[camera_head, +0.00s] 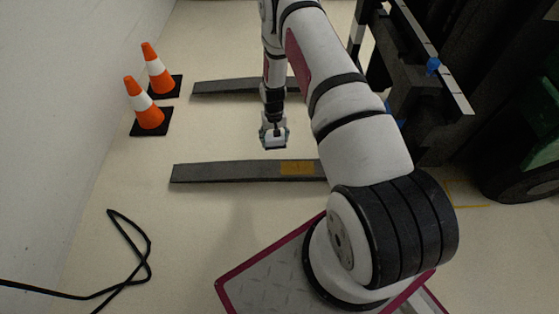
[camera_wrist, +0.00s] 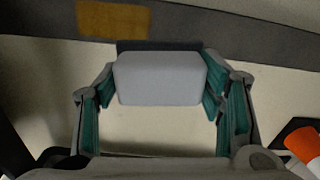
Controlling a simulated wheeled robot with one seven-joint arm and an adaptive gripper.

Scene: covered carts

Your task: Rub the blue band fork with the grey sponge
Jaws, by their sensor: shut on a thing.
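My gripper (camera_head: 274,134) is shut on the grey sponge (camera_wrist: 160,78), a pale block with a dark strip along its far edge. The sponge also shows in the head view (camera_head: 275,141). Two dark forks lie low over the floor. The near fork (camera_head: 225,172) has a yellow-orange patch (camera_head: 297,168), which also shows in the wrist view (camera_wrist: 113,19). The far fork (camera_head: 225,87) is partly hidden behind my arm, and I see no blue band on its visible part. In the picture the sponge lies between the forks, apart from both; its height is unclear.
Two orange-white cones (camera_head: 148,112) stand by the left wall. A black cable (camera_head: 130,245) lies on the floor at lower left. The dark forklift (camera_head: 410,85) stands at right, with a small blue part (camera_head: 432,66). Bare floor lies left of the near fork.

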